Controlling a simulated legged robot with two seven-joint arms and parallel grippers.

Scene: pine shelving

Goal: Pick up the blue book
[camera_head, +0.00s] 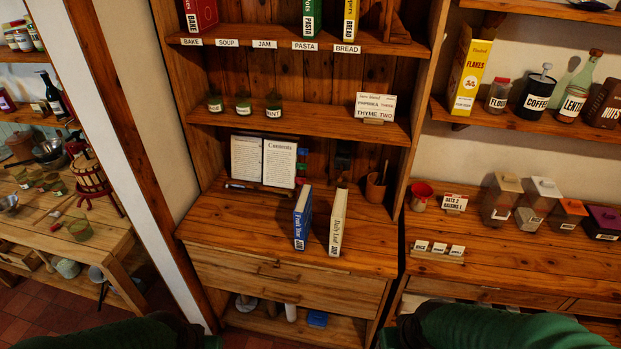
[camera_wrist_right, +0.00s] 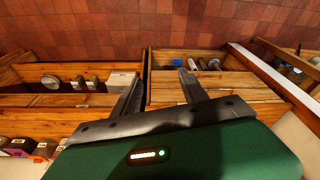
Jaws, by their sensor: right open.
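The blue book (camera_head: 302,218) stands upright on the counter (camera_head: 225,222) of the middle pine shelving, spine facing me. A cream book (camera_head: 338,222) stands upright just to its right, with a small gap between them. My right gripper (camera_wrist_right: 158,82) is open and empty in the right wrist view, with its two dark fingers apart above the drawer fronts and floor. The blue book cannot be made out in that view. In the head view my green arms show only at the bottom edge, away from the books. My left gripper is not visible.
Behind the books, an open recipe book (camera_head: 264,161) leans at the back, with a pen (camera_head: 255,189) before it. A wooden cup (camera_head: 376,188) stands to the right. An upper shelf (camera_head: 300,121) overhangs the counter's back. The counter's front left is bare.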

